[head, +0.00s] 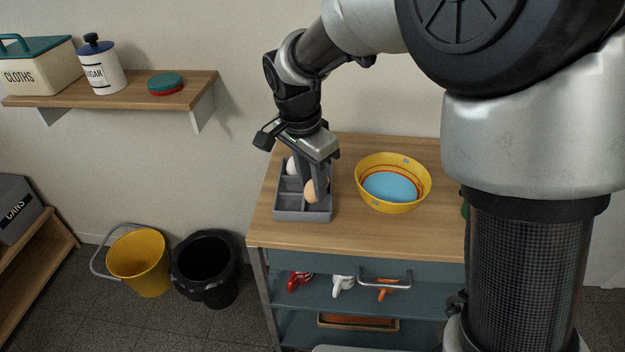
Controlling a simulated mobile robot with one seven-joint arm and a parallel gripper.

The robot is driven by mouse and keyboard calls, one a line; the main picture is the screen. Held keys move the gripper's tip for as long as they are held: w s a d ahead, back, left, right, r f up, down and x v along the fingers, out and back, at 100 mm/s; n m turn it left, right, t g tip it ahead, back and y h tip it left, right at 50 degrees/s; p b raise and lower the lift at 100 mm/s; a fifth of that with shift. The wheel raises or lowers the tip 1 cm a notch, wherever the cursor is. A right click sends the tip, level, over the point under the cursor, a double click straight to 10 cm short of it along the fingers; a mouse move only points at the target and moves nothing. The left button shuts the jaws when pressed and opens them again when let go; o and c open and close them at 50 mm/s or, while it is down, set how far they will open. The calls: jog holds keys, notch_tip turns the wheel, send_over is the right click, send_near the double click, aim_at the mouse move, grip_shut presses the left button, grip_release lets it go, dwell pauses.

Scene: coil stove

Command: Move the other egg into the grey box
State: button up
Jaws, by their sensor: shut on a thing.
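The grey box (288,213) stands on the wooden counter top, split into several compartments. A white egg (291,166) sits in a compartment at its back left, partly hidden by my gripper. My gripper (315,191) points down over the right side of the box and is shut on a brown egg (310,191). The brown egg is at or just above a right-hand compartment; I cannot tell whether it touches the box floor. A finger covers part of this egg.
A yellow bowl (363,200) with a blue inside stands right of the box. The wooden counter (340,235) is clear in front. A wall shelf (125,100) with containers hangs at left. A yellow bucket (140,265) and a black bin (206,270) stand on the floor.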

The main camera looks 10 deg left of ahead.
jog(key=shift+f+b, duration=0.9)
jog(key=shift+f, duration=0.4)
dwell(0.4)
jog(key=o, duration=1.1)
notch_tip(320, 180, up, 17)
jog(key=s+a+p, duration=0.2)
jog(key=p, duration=0.2)
jog(key=s+d+r+n+t+y, duration=0.1)
jog(key=s+d+r+n, duration=0.15)
jog(key=d, duration=0.45)
jog(key=s+d+r+n+t, duration=0.1)
jog(key=s+d+n, duration=0.1)
jog(key=s+d, duration=0.35)
jog(key=s+d+f+n+t, duration=0.2)
jog(key=s+d+f+n, duration=0.15)
jog(key=s+d, duration=0.5)
jog(key=shift+n, duration=0.4)
jog(key=r+p, duration=1.6)
jog(key=shift+w+d+r, duration=0.2)
jog(key=shift+w+d, duration=0.1)
jog(key=shift+w, duration=0.1)
